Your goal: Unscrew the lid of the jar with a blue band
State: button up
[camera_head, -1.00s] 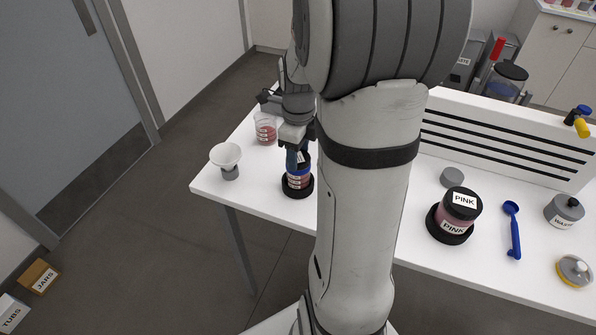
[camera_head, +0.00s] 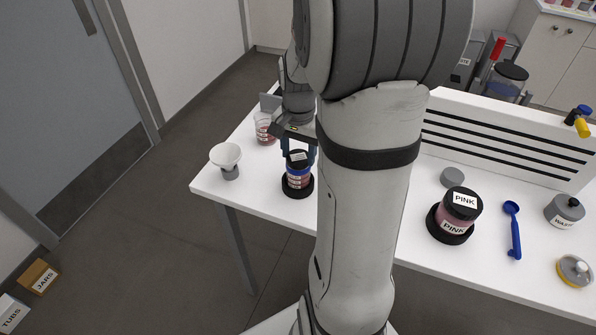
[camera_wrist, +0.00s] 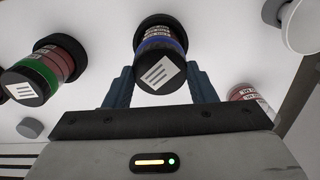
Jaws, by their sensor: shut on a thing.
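The blue-banded jar (camera_head: 299,180) holds pinkish-red contents and stands upright in a black round base (camera_head: 297,192) near the table's front left. Its black lid (camera_head: 300,160) with a white label is on top of it. In the wrist view, the lid (camera_wrist: 160,72) lies between the two blue fingers, with the blue band (camera_wrist: 158,44) just beyond. My gripper (camera_head: 299,151) is over the jar, shut on the lid, a finger on each side. Whether the lid has loosened cannot be told.
A white funnel (camera_head: 226,156) stands left of the jar, and a pink-filled beaker (camera_head: 263,128) behind it. My arm hides the table's middle.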

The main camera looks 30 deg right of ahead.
aim_at(299, 157)
jog(key=shift+r+p, duration=1.5)
jog(key=shift+r, duration=0.5)
